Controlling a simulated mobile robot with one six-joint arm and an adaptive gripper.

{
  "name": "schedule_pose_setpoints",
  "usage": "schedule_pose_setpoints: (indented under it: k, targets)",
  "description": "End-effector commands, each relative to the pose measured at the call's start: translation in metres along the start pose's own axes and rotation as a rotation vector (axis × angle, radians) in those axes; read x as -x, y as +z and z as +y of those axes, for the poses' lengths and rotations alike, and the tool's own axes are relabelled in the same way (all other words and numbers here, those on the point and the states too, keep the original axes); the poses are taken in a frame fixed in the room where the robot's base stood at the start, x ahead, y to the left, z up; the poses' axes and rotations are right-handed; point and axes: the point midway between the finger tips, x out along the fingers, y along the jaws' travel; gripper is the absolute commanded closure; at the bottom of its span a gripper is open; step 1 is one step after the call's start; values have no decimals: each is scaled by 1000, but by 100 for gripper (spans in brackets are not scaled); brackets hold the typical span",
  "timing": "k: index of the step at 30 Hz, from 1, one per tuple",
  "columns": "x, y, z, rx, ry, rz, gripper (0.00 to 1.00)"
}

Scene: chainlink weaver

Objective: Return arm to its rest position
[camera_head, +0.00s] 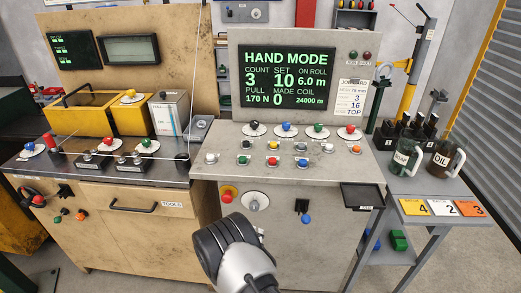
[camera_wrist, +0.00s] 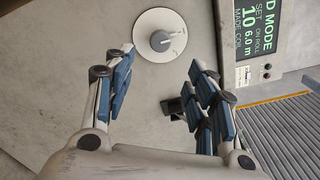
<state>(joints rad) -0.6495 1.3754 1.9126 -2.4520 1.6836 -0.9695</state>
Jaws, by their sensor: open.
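My gripper (camera_wrist: 160,95) is open and empty in the wrist view, its two blue-padded fingers spread apart. Between and beyond the fingers I see the grey cabinet front with a round white dial (camera_wrist: 159,35) and its grey knob. The dial also shows in the head view (camera_head: 254,201), just above my arm. In the head view my arm's dark and silver wrist part (camera_head: 235,255) stands in front of the lower cabinet, and the fingers cannot be made out there. A dark switch (camera_wrist: 174,107) sits near the right finger in the wrist view.
The control console (camera_head: 290,160) carries several coloured buttons and a screen (camera_head: 288,77) reading HAND MODE. A small black tray (camera_head: 362,196) juts from its right side. A side table (camera_head: 430,190) with jugs and numbered cards stands at right. A drawer handle (camera_head: 132,208) sticks out at left.

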Motion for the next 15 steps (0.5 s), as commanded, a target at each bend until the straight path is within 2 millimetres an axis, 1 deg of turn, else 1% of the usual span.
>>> schedule_pose_setpoints:
  k: [2,4,5,8,9,10,11,12,13,14,15]
  targets:
    - [-3,0,-6,-9,-12,11,49]
    - [-10,-2,-24,-33,-44,44,49]
    - [-14,-3,-36,-51,-66,68,49]
    - [-28,-14,-92,-144,-172,180,49]
    - [-32,-21,-121,-194,-227,239,49]
    - [-33,-27,-144,-238,-272,285,49]
    - [-33,-34,-166,-284,-318,332,49]
    - [-30,-44,-195,-349,-379,395,49]
    - [-26,-52,-216,-398,-426,440,49]
    - [-21,-60,-236,-450,-473,485,49]
    - [-13,-70,-261,-520,-536,542,49]
